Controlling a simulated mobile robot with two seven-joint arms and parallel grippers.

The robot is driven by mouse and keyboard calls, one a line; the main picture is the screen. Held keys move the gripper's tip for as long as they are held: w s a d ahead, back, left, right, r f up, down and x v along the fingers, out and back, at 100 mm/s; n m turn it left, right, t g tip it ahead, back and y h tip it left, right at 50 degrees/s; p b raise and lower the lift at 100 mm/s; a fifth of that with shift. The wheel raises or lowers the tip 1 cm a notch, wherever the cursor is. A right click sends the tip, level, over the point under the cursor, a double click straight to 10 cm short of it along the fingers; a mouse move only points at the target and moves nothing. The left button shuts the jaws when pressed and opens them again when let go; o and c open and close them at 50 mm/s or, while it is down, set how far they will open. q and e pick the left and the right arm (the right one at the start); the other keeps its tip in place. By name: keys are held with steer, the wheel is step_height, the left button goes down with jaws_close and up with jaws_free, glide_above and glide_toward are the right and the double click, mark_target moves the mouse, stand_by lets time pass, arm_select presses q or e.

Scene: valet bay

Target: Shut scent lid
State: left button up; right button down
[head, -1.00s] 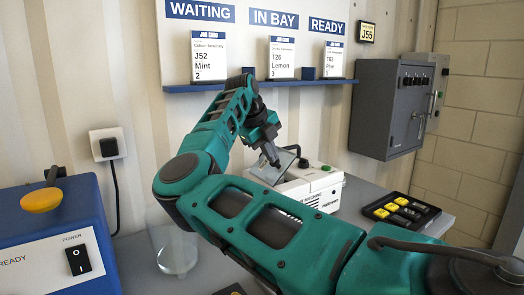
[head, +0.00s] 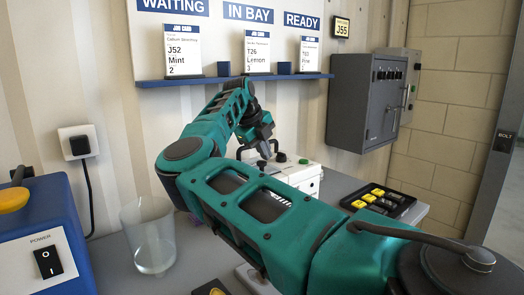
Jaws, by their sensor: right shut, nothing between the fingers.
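The scent machine is a white box (head: 305,178) on the grey counter against the wall, with a green button and a dark knob or handle on top. Its lid no longer shows standing up; the part of the top where it was is mostly behind my right arm, so I cannot tell for sure that it lies fully flat. My right gripper (head: 263,159) is shut and empty, pointing down at the left part of the box top. Whether its fingertips touch the lid is unclear. My left gripper is not in view.
A clear glass beaker (head: 149,238) stands at the left of the counter, by a blue machine (head: 45,235) with a power switch. A black tray (head: 378,203) with yellow and grey pieces lies to the right. Job cards stand on a blue shelf (head: 235,79) above.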

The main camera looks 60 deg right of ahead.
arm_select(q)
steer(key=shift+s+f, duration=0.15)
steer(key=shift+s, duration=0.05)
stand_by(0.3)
arm_select(e)
steer(key=r+p, duration=0.2)
steer(key=r, duration=0.1)
steer(key=r+p, duration=0.1)
steer(key=shift+a+r, duration=0.25)
steer(key=shift+a, duration=0.05)
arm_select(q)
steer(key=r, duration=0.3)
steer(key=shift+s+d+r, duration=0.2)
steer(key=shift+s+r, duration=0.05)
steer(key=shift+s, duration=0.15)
arm_select(e)
steer(key=s+d+r, duration=0.2)
steer(key=d+r, duration=0.1)
steer(key=r, duration=0.5)
steer(key=shift+s+d+r, duration=0.15)
steer(key=shift+d+r, duration=0.05)
steer(key=shift+d, duration=0.15)
